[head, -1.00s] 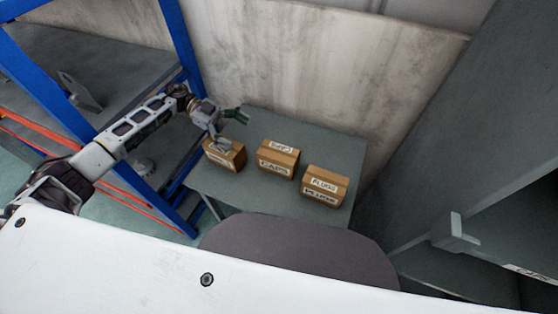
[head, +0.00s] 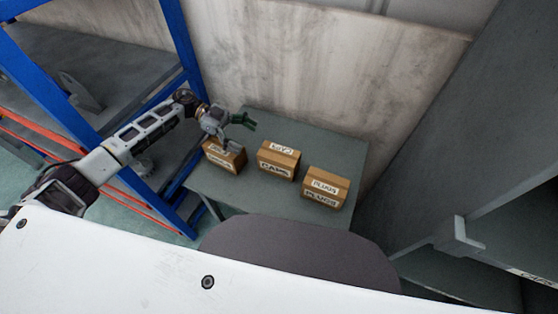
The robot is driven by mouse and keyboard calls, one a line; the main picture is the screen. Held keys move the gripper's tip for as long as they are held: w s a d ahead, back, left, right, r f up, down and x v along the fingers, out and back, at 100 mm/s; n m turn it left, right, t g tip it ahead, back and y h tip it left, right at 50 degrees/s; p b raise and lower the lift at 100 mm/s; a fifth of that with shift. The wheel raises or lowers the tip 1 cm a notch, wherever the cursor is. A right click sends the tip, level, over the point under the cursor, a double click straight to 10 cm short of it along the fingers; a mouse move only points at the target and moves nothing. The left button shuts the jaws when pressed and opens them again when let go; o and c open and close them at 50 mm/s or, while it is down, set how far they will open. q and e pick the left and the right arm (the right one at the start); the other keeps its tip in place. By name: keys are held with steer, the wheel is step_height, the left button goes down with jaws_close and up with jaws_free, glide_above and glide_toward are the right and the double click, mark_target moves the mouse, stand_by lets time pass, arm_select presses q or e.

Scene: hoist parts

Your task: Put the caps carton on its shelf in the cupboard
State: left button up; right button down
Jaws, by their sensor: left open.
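The caps carton (head: 278,161) is a brown box with white labels reading CAPS, upright in the middle of a row of three on a grey-green table (head: 260,205). My left gripper (head: 236,133) is open and empty, above and behind the left carton, to the left of the caps carton and apart from it. The grey cupboard (head: 425,130) stands at the right; part of a shelf (head: 520,235) with a label at its edge shows low at the right. Most of the cupboard's inside is out of view. My right gripper is not in view.
The plugs carton (head: 325,187) stands right of the caps carton. Another labelled carton (head: 224,157) stands at the left, partly under my gripper. A blue-framed rack (head: 180,50) is at the left, and a wall (head: 320,65) is behind the table.

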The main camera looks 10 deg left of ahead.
mark_target(275, 152)
arm_select(q)
steer(key=shift+x, duration=2.6)
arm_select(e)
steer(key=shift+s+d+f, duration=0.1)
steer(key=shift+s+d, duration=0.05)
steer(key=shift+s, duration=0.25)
arm_select(q)
steer(key=shift+d, duration=0.1)
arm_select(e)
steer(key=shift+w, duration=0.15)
arm_select(q)
steer(key=shift+d+f, duration=0.15)
steer(key=shift+d, duration=0.15)
steer(key=x, duration=0.2)
steer(key=shift+d, duration=0.35)
steer(key=shift+s+d+f, duration=0.15)
steer(key=shift+d+f, duration=0.15)
steer(key=shift+d, duration=0.45)
